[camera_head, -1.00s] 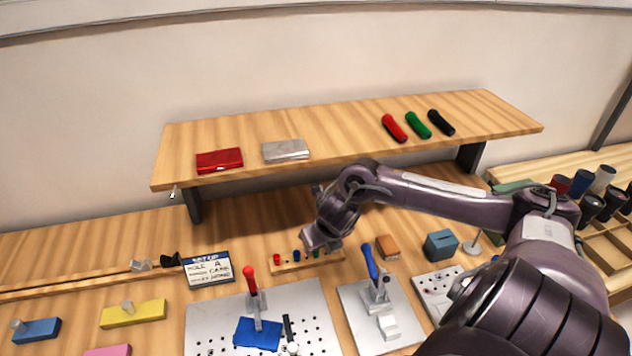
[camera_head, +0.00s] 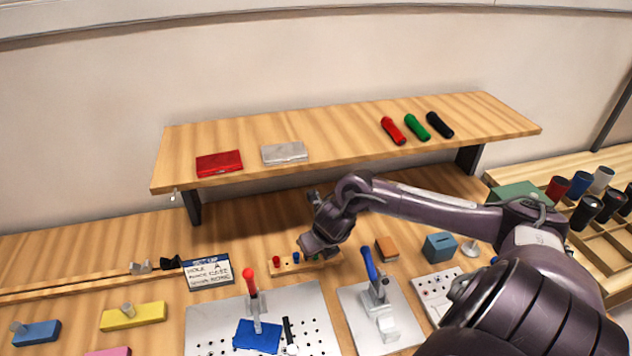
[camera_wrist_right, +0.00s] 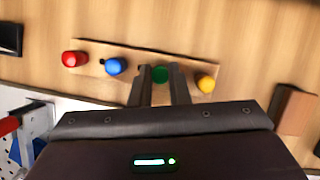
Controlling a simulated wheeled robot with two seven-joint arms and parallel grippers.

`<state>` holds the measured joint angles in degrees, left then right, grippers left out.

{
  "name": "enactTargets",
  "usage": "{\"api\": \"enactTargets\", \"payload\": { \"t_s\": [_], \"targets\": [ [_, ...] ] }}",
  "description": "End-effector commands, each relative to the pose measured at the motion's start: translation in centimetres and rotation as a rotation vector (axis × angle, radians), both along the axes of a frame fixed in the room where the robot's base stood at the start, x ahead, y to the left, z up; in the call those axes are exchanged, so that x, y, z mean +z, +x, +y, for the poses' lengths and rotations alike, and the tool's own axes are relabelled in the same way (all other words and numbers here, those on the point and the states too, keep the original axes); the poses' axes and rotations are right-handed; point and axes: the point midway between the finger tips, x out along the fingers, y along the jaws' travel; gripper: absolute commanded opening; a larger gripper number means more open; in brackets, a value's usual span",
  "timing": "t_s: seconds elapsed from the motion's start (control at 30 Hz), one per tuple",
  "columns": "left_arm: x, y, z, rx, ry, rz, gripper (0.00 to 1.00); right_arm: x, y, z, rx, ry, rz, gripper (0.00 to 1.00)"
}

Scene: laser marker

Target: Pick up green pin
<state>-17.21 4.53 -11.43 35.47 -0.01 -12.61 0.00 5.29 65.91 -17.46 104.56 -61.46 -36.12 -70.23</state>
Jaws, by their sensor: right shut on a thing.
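The green pin (camera_wrist_right: 160,75) stands in a wooden pin rack (camera_wrist_right: 135,65), between a blue pin (camera_wrist_right: 113,67) and a yellow pin (camera_wrist_right: 206,84). A red pin (camera_wrist_right: 72,59) is at the rack's left end. My right gripper (camera_wrist_right: 161,71) is at the rack with its two fingers closed on either side of the green pin. In the head view my right gripper (camera_head: 310,247) covers part of the rack (camera_head: 285,267), where the red pin (camera_head: 276,260) and blue pin (camera_head: 295,257) show. My left gripper is not in view.
A perforated metal plate (camera_head: 215,318) with a red-handled clamp (camera_head: 251,290) lies in front of the rack. A blue-handled clamp (camera_head: 372,275) and a brown block (camera_head: 387,249) are to its right. A wooden shelf (camera_head: 340,138) spans above and behind.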

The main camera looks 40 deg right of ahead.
Motion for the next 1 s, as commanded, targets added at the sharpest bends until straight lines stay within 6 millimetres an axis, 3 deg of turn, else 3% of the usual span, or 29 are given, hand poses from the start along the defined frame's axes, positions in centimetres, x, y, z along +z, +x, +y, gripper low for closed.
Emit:
{"api": "enactTargets", "payload": {
  "t_s": [0.17,0.37,0.77,0.83,1.0],
  "targets": [
    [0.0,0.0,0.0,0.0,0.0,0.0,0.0,0.5,0.1,0.0,0.0,0.0,-0.003,0.0],
    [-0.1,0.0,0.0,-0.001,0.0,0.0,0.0,2.7,0.2,0.0,0.001,-0.002,-0.006,0.0],
    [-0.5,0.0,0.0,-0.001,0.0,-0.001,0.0,11.7,0.2,0.0,0.001,-0.002,-0.01,0.0],
    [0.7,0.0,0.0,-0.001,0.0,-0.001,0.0,13.9,0.2,-0.1,0.001,-0.005,-0.007,0.0],
    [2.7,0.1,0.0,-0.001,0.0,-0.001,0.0,17.2,0.1,-0.1,0.0,-0.002,-0.005,0.0]
  ]
}}
